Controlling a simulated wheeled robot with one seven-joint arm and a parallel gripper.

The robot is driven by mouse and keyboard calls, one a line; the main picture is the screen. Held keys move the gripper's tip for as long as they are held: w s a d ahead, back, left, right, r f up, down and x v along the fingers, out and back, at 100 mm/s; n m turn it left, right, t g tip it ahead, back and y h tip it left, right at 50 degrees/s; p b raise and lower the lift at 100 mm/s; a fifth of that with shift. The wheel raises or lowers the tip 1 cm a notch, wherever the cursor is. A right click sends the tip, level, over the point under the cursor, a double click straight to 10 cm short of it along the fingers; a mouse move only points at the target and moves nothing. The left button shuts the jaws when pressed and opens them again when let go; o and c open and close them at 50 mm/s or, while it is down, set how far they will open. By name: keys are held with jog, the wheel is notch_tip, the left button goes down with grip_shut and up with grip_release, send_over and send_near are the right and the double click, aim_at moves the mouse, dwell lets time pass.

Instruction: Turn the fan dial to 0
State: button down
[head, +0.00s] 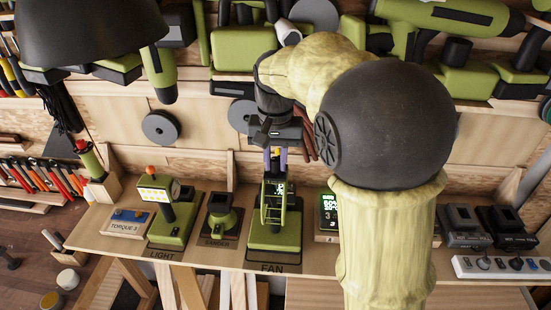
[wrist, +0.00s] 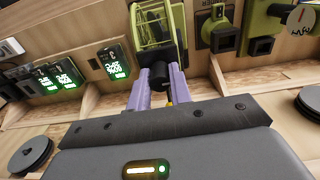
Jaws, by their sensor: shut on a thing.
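The green fan (head: 272,235) with its wire cage stands on a dark mat marked FAN near the middle of the bench. It also shows upside down at the top of the wrist view (wrist: 150,28). My gripper (head: 275,155) reaches down to the back of the fan. In the wrist view its two purple fingers (wrist: 163,82) are shut on the black fan dial (wrist: 159,75), one on each side. The dial is mostly hidden in the head view, and its numbers and setting cannot be read.
A green work light (head: 172,232) and a sander on its mat (head: 221,222) stand left of the fan. A lit display (head: 328,205) stands to the right, partly behind my arm. Chargers (head: 462,225) and a power strip (head: 510,266) lie further right. Tools hang on the wall behind.

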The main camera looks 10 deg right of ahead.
aim_at(276, 159)
jog(key=c, duration=1.3)
grip_release()
jog(key=shift+o, duration=0.2)
notch_tip(276, 159, up, 18)
jog(key=b, duration=0.1)
jog(key=shift+f, duration=0.25)
